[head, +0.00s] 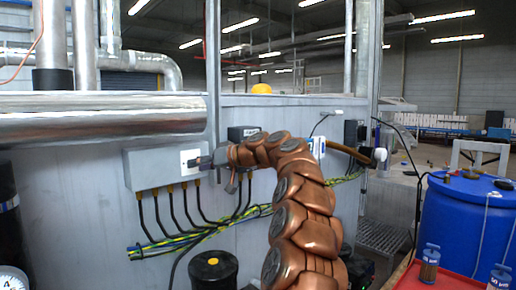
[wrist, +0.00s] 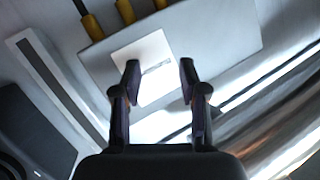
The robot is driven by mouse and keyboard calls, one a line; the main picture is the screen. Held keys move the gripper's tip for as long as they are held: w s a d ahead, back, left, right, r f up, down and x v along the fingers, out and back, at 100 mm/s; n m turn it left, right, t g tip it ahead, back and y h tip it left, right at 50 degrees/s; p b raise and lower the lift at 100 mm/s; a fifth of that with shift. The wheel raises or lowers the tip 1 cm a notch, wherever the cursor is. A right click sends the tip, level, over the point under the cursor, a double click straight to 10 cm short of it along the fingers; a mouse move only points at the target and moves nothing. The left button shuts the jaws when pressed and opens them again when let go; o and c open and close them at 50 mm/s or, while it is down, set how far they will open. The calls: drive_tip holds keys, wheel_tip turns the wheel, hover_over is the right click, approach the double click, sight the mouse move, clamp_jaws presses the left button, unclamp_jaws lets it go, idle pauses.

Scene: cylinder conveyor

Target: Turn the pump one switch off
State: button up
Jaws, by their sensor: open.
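A grey box (head: 155,168) is fixed to the pale wall at left centre in the head view. A white plate (head: 186,156) sits at its right end. In the wrist view the white plate (wrist: 130,58) lies tilted behind the fingers, with a small thin mark or lever (wrist: 157,68) that I cannot read. My gripper (head: 197,162) is at the plate, fingers pointing at it. In the wrist view my gripper (wrist: 160,72) is open, its fingertips on either side of the small mark. Whether they touch the plate, I cannot tell.
Black cables (head: 177,212) with yellow glands hang below the box. A shiny pipe (head: 100,122) runs just above it. A small dark box (head: 240,133) is to the right. A blue drum (head: 465,225) and a red surface (head: 415,280) stand at the right.

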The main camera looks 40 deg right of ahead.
drive_tip(key=s+d+r+t+h+b, duration=0.1)
drive_tip(key=s+d+r+t+h, duration=0.2)
drive_tip(key=d, duration=0.9)
drive_tip(key=s+d+t+h, duration=0.1)
drive_tip(key=s+d+h, duration=0.25)
drive_tip(key=d, duration=0.85)
drive_tip(key=shift+w+d+r+p, duration=0.15)
drive_tip(key=shift+w+p, duration=0.8)
drive_tip(key=shift+w, duration=0.8)
drive_tip(key=shift+w+d+r+p, duration=0.15)
drive_tip(key=shift+w+p, duration=0.8)
drive_tip(key=shift+w, duration=0.8)
drive_tip(key=shift+f, duration=0.1)
clamp_jaws()
